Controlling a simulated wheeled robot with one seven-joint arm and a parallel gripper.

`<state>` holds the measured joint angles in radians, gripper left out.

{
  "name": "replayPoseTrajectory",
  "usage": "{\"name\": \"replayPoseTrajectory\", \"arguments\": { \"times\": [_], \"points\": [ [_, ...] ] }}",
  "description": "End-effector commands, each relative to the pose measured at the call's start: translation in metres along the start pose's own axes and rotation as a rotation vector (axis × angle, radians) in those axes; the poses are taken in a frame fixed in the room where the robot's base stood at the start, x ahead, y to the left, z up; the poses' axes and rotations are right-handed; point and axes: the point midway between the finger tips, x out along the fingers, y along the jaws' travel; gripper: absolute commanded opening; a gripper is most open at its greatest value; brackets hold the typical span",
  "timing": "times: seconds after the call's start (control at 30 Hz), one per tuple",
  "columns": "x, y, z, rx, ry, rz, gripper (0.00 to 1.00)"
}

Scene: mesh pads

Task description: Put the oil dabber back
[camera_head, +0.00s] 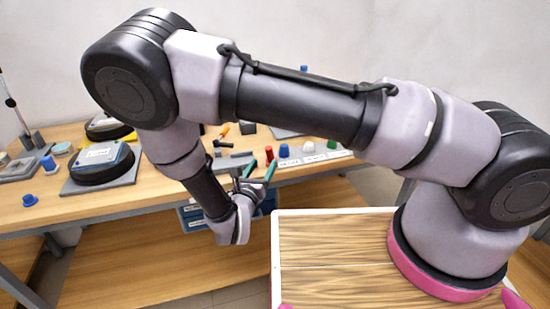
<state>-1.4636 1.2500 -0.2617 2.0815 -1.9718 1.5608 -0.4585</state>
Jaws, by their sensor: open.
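My gripper (259,171) has two green fingers, set apart with nothing seen between them, at the front edge of the wooden workbench (160,197). I cannot tell for sure which small item is the oil dabber. A small blue piece (30,200) lies near the bench's front left. Another blue-topped piece (48,164) stands at the left. Beyond my gripper, a red cylinder (268,153) stands beside a pale labelled strip (312,159) that carries a blue piece (284,150), a white one (308,147) and a green one (332,144).
A round black device with a blue label (100,163) sits on a grey pad at the left; a similar one (108,127) stands behind it. An orange-handled tool (224,130) lies farther back. Blue bins (195,214) hang under the bench edge. The bench's front left is mostly clear.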

Motion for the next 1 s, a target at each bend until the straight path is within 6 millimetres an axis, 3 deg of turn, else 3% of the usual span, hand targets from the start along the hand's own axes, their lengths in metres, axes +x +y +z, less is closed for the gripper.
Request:
{"name": "replayPoseTrajectory", "arguments": {
  "times": [0.1,0.33,0.6,0.93,1.0],
  "points": [
    [0.02,-0.001,0.0,0.0,0.0,-0.004,0.65],
    [0.038,0.0,0.0,0.001,0.001,-0.003,0.65],
    [0.076,0.003,0.0,0.002,0.001,-0.005,0.65],
    [0.083,0.004,0.0,0.001,0.001,-0.002,0.65],
    [0.083,0.004,0.0,0.002,0.001,-0.002,0.38]
  ]
}}
